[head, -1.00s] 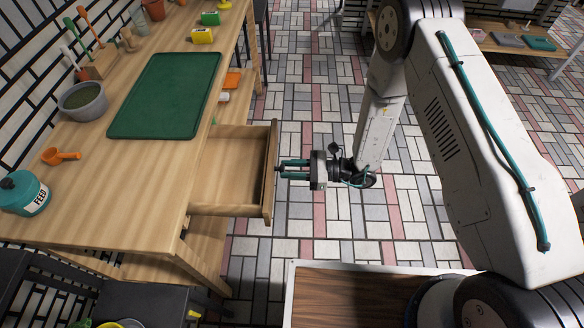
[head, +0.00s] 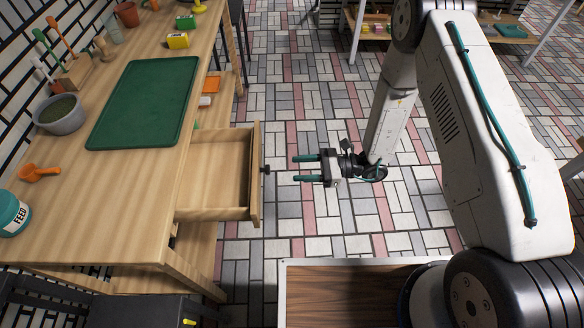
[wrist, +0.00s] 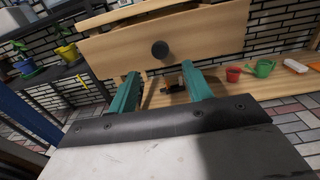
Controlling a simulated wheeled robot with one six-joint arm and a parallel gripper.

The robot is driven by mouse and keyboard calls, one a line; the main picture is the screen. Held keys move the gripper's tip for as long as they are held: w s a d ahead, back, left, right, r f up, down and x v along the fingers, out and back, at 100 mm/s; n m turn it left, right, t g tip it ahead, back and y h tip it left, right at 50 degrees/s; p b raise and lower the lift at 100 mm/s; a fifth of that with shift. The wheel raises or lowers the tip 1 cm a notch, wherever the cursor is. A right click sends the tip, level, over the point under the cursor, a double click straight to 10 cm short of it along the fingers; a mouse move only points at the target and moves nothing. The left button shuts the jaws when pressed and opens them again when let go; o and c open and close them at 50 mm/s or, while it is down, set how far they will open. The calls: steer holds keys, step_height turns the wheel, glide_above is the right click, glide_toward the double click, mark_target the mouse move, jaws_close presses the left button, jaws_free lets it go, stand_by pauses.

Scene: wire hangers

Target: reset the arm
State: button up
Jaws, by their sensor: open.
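My gripper (head: 306,168) is open and empty, with two teal fingers pointing left at the drawer front. It is a short way to the right of the knob (head: 265,169) and apart from it. The wooden drawer (head: 226,172) stands pulled out from the bench and looks empty in the part I see. In the wrist view my gripper (wrist: 162,82) shows its two fingers apart, with the drawer front (wrist: 200,40) and its dark round knob (wrist: 160,49) beyond them.
The wooden bench (head: 120,200) holds a green mat (head: 146,102), a grey bowl (head: 60,113), an orange scoop (head: 40,172) and a teal feed tin (head: 12,213). A dark stool or cabinet (head: 150,308) stands at front left. The tiled floor (head: 300,110) beyond my gripper is clear.

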stand_by(0.5)
steer(key=s+d+r+n+h, duration=0.5)
steer(key=s+d+r+h, duration=0.1)
steer(key=r, duration=0.7)
steer(key=s+d+r+n+t+h, duration=0.1)
steer(key=s+d+r+n+h, duration=0.5)
steer(key=r, duration=0.7)
steer(key=s+d+r+n+t+h, duration=0.1)
steer(key=s+d+r+n+h, duration=0.5)
steer(key=r, duration=0.8)
steer(key=shift+s+d, duration=1.9)
steer(key=shift+d, duration=0.95)
